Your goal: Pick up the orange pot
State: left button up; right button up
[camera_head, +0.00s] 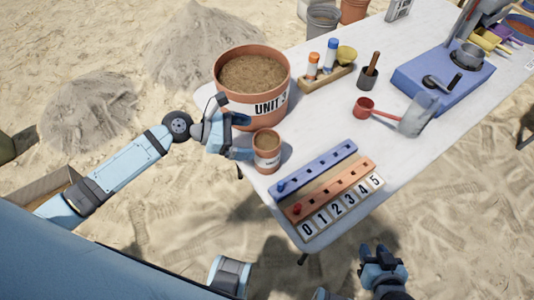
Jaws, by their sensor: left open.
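The small orange pot (267,155) stands upright near the left front corner of the white table, with a pale label on its front and soil-coloured fill. A large orange pot (222,96) marked "UNIT 3", full of brown soil, stands just behind it. My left gripper (248,153) is open at the left side of the small pot, very near it; whether the fingers touch it is hard to tell. My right gripper (376,254) is off the table at the bottom, in front of the table edge; its finger gap is not clear.
Blue and orange peg strips (335,190) with number tiles 0 to 5 lie right of the small pot. A red scoop (366,106), a dark cup with a handle (368,77), a bottle tray (328,78) and a blue device (440,80) stand further back. Bare table lies between.

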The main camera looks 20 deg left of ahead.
aim_at(280, 142)
pick_arm(q)
jog(key=shift+s+x, duration=0.1)
jog(key=shift+x, duration=1.45)
jog(key=shift+s+x, duration=0.15)
jog(key=shift+x, duration=1.4)
jog(key=shift+d, duration=0.1)
jog(key=c, duration=1.6)
jog(key=shift+r, duration=0.1)
jog(key=shift+c, duration=0.6)
jog(key=shift+r, duration=0.15)
